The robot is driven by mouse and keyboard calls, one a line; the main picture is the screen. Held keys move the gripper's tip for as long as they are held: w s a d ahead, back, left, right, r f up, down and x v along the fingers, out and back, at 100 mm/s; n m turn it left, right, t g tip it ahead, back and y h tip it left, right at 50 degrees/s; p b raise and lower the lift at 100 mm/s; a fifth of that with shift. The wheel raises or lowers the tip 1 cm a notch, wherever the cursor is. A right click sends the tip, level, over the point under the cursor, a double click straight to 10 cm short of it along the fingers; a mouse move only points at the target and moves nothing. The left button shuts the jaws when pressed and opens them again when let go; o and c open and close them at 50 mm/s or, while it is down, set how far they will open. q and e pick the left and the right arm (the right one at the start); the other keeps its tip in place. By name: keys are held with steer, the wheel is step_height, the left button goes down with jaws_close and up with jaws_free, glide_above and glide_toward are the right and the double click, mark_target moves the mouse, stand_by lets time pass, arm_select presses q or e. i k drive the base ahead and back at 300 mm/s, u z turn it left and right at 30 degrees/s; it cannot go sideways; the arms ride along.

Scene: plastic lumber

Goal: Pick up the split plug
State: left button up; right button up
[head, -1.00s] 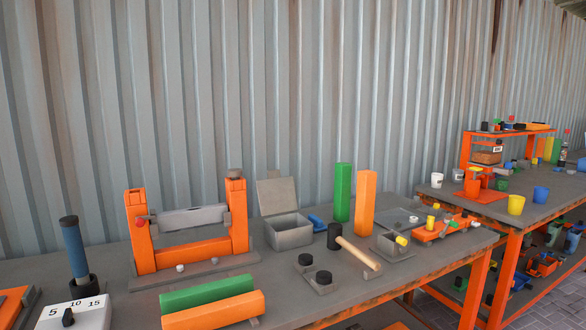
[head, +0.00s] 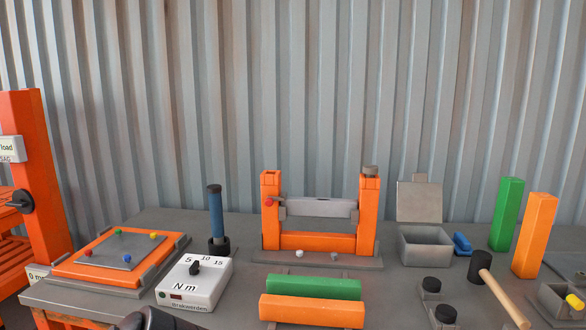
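No thing in view can be surely told as the split plug. A grey cap-like piece (head: 370,170) sits on top of the right orange post of the frame (head: 368,215). Two short black round pieces, a farther one (head: 431,285) and a nearer one (head: 445,314), sit on small grey plates to the right. A small white piece (head: 299,253) and a small grey piece (head: 333,254) lie on the frame's grey base. Neither gripper's fingers show; only a dark rounded shape, perhaps part of my arm, enters at the bottom edge, left of centre.
A white torque box (head: 195,284) and a blue-handled tool (head: 216,215) stand left of the frame. Green (head: 313,286) and orange (head: 312,311) bars lie in front.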

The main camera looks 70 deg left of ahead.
mark_target(370, 170)
steer(key=u, duration=2.4)
